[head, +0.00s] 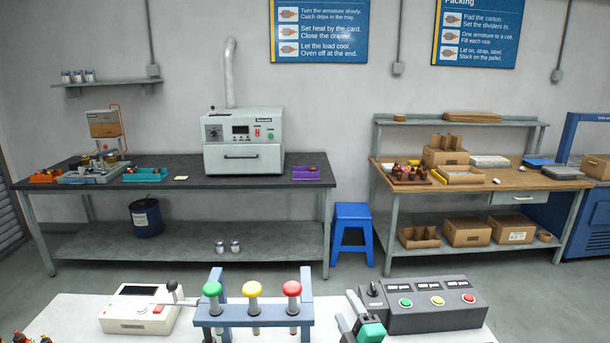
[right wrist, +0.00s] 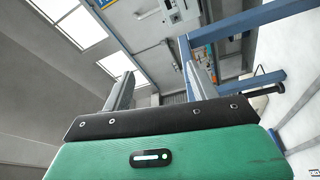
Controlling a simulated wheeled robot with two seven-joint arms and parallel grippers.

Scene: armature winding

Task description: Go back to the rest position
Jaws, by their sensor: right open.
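My right gripper (head: 346,307) shows at the bottom centre of the head view, with a green body and two grey fingers. It is in front of the white table, left of the dark control box. In the right wrist view my right gripper (right wrist: 160,66) has its two fingers spread apart with nothing held between them. My left gripper is in neither view.
Along the white table (head: 65,312) are a white tester (head: 140,309), a blue rack (head: 262,314) with green, yellow and red-topped tools, and a control box (head: 430,305). Behind stand a dark bench (head: 200,184) with an oven, a blue stool (head: 353,225) and a packing bench (head: 500,185).

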